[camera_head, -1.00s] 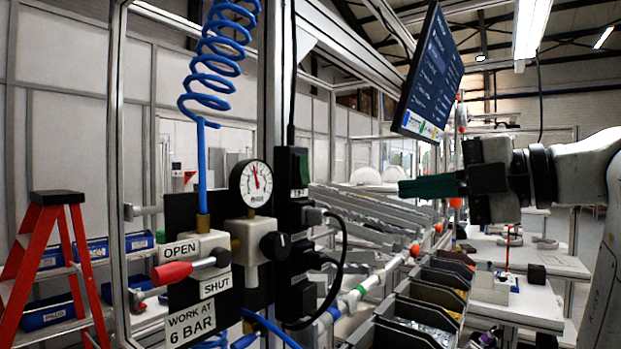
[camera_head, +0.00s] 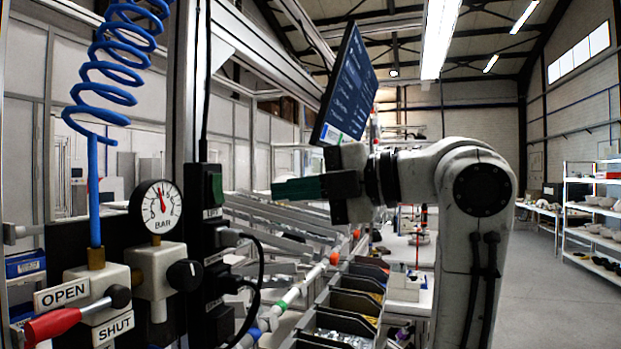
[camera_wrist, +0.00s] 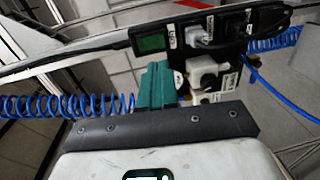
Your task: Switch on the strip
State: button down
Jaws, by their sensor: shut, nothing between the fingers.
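The strip (camera_head: 216,262) is a black upright bar of sockets on the frame post, with plugs and black cables in its lower part. A dark green rocker switch (camera_head: 213,187) sits at its top; I cannot tell its position. In the wrist view the strip (camera_wrist: 236,32) lies across the top right, with its green switch (camera_wrist: 152,38) at the left end. My gripper (camera_head: 278,190) has green fingers, shut and empty, pointing left at about the switch's height, apart from it in the picture. In the wrist view the gripper (camera_wrist: 156,66) is just below the switch.
Left of the strip are a pressure gauge (camera_head: 156,206), a black knob (camera_head: 185,275) and a red-handled valve (camera_head: 65,325). A blue coiled hose (camera_head: 110,75) hangs above. A tilted screen (camera_head: 345,90) is above my gripper. Parts bins (camera_head: 350,300) stand below it.

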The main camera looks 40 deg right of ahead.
aim_at(220, 199)
jog(key=p+x, duration=0.2)
jog(key=x, duration=0.5)
jog(key=shift+w+a+r, duration=0.1)
jog(key=shift+r, duration=0.05)
jog(key=shift+w+a+f+p, duration=0.25)
jog(key=shift+w+a+p, duration=0.2)
jog(key=shift+w, duration=0.1)
jog(key=b, duration=0.1)
jog(key=f+b, duration=0.1)
jog(key=b, duration=0.1)
jog(key=shift+w+a+t+y, duration=0.1)
jog(key=shift+w+t+y, duration=0.1)
jog(key=shift+t+y, duration=0.15)
jog(key=shift+r, duration=0.4)
jog(key=shift+f, duration=0.1)
